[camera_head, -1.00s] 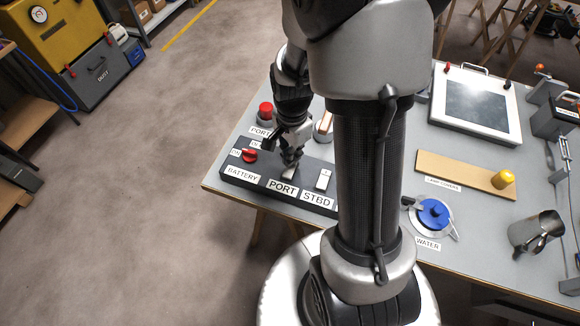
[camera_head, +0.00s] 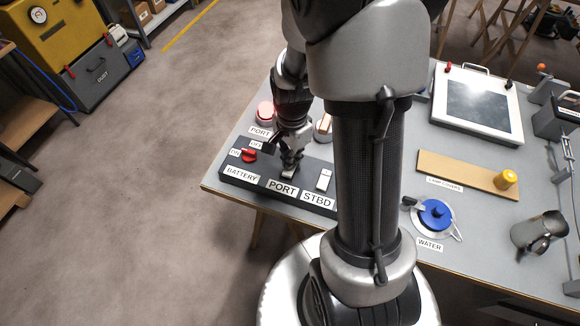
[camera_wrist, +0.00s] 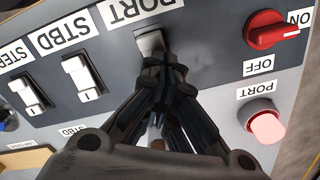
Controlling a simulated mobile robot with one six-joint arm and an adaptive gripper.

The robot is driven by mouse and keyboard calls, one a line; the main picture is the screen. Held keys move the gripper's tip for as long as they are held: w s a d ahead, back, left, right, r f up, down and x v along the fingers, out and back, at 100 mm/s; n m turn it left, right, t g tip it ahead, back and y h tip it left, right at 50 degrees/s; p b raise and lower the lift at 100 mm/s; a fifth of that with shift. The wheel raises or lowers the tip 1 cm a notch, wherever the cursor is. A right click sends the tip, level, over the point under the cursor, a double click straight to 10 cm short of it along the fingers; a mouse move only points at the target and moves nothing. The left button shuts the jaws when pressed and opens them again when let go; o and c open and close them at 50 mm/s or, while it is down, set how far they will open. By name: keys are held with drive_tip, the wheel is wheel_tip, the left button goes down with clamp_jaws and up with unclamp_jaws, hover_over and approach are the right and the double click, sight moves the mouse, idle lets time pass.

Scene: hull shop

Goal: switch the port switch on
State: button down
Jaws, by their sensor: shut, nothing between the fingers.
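The port switch (camera_wrist: 150,41) is a white rocker on the dark switch panel (camera_head: 232,175), beside the PORT label (camera_head: 283,188). My gripper (camera_wrist: 163,66) is shut and empty. Its fingertips are at the switch and cover part of it; I cannot tell whether they touch it. In the head view my gripper (camera_head: 289,172) is low over the switch, which is mostly hidden there. The port lamp (camera_wrist: 268,127) glows pink; it also shows lit in the head view (camera_head: 265,113).
The STBD switch (camera_wrist: 82,77) is close beside the port switch. The red battery knob (camera_head: 249,155) is on the other side, its handle toward ON. Another rocker (camera_wrist: 32,95) is beyond STBD. A blue water valve (camera_head: 434,213) is farther right on the bench.

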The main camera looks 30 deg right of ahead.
drive_tip(key=shift+r+p, duration=2.95)
drive_tip(key=shift+r, duration=0.6)
drive_tip(key=s+a+r+n+t, duration=0.1)
drive_tip(key=s+a+r+n, duration=0.2)
drive_tip(key=r, duration=0.4)
drive_tip(key=s+a+r+n+t, duration=0.1)
drive_tip(key=s+a+r+n, duration=0.15)
drive_tip(key=r+n, duration=0.4)
drive_tip(key=s+a+r+n+t, duration=0.2)
drive_tip(key=s+a+r+n, duration=0.3)
drive_tip(key=s+r+n, duration=0.2)
drive_tip(key=shift+s+r+t, duration=0.3)
drive_tip(key=shift+s+r, duration=0.2)
